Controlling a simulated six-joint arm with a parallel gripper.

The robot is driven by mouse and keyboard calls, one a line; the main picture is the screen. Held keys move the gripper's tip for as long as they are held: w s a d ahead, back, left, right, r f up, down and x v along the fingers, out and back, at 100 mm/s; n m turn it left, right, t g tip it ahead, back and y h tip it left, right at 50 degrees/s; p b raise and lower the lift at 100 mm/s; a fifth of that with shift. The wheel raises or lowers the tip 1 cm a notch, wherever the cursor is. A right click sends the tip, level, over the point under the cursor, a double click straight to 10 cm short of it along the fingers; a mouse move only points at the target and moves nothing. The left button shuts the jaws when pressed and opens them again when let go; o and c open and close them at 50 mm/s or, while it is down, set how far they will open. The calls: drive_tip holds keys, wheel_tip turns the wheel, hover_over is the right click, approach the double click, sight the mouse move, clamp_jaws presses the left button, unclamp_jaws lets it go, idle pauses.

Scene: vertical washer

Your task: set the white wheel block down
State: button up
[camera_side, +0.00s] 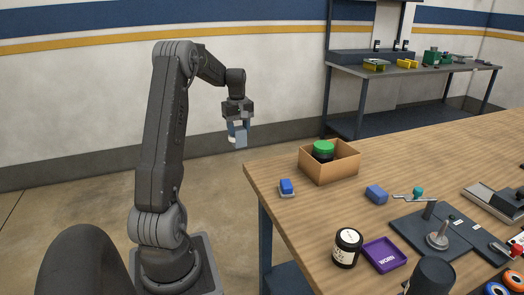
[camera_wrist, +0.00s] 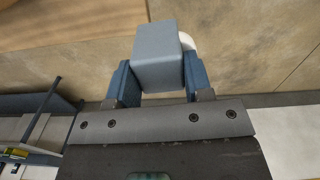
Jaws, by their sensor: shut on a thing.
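My gripper (camera_side: 237,126) hangs in the air to the left of the wooden table, over the floor in the side view. It is shut on a pale grey-blue block (camera_side: 241,139), which points downward below the fingers. In the wrist view the block (camera_wrist: 158,45) sits between the two blue fingers of my gripper (camera_wrist: 158,82). A rounded white part (camera_wrist: 188,42), which may be its wheel, shows behind the block's right edge. Most of this white part is hidden. The block touches nothing but the gripper.
The wooden table (camera_side: 300,215) has a cardboard box (camera_side: 328,170) holding a green-lidded jar. Blue blocks (camera_side: 287,186) (camera_side: 376,194), a black jar (camera_side: 347,247), a purple tray (camera_side: 384,255) and a dark fixture plate (camera_side: 440,238) stand on it. Bare wood lies between the blue blocks.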

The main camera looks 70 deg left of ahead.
drive_tip(key=w+d+m, duration=0.9)
drive_tip(key=d, duration=0.6)
drive_tip(key=w+d+m, duration=0.9)
drive_tip(key=d+m, duration=0.1)
drive_tip(key=d, duration=0.4)
drive_tip(key=shift+w+d+f, duration=1.05)
drive_tip(key=shift+d+f, duration=0.65)
drive_tip(key=shift+f, duration=0.1)
drive_tip(key=shift+w+d+f, duration=1.1)
drive_tip(key=shift+d+f, duration=0.65)
drive_tip(key=shift+w+d+f, duration=1.05)
drive_tip(key=shift+d+f, duration=0.65)
drive_tip(key=shift+f, duration=0.1)
drive_tip(key=shift+f, duration=0.1)
